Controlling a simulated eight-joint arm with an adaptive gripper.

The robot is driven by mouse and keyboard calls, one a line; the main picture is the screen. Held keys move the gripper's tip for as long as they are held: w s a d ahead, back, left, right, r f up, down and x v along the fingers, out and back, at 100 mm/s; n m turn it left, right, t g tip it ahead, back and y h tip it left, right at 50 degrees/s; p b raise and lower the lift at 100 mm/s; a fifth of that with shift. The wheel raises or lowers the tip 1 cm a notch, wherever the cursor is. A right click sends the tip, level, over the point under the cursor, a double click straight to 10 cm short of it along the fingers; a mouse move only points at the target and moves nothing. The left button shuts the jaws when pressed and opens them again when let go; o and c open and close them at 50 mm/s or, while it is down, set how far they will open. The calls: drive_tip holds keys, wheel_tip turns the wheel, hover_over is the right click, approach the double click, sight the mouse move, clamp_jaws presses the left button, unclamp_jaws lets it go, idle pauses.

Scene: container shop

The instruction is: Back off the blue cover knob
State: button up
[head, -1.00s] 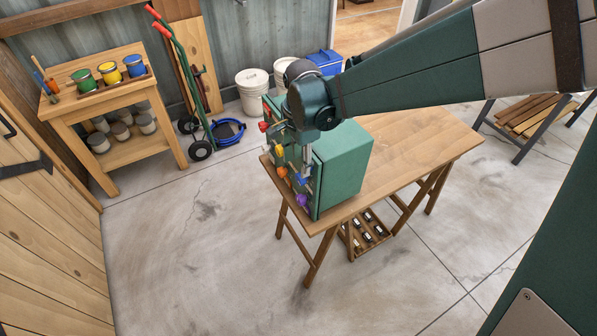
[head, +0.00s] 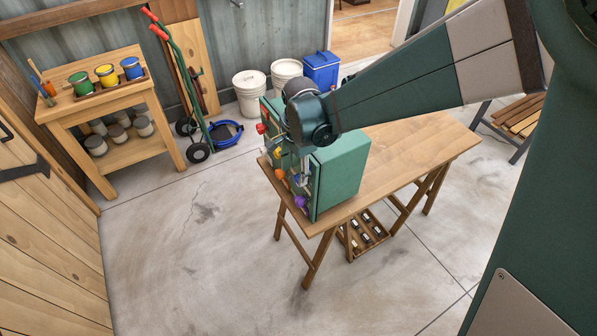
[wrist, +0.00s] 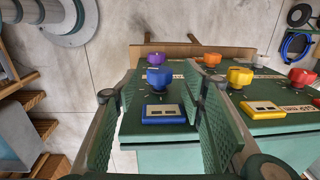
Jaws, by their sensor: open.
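The blue cover knob (wrist: 158,79) is a lobed knob on the face of a green cabinet, above a blue-framed plate (wrist: 163,114) in the wrist view. My gripper (wrist: 160,84) is open, with one textured finger pad on either side of the blue knob in that picture. I cannot tell whether either pad touches it. In the head view the green cabinet (head: 340,174) stands on the wooden table, and my wrist hangs over its knob side and hides part of it.
A purple knob (wrist: 155,59) and an orange knob (wrist: 212,60) sit close to the blue one. A yellow knob (wrist: 239,77) and a red knob (wrist: 299,77) are further right. The wooden table (head: 420,150) is bare right of the cabinet.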

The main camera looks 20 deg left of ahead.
sight(296, 178)
drive_tip(key=shift+w+a+f, duration=0.1)
drive_tip(key=shift+w+f, duration=0.05)
drive_tip(key=shift+f, duration=2.05)
drive_tip(key=c, duration=0.9)
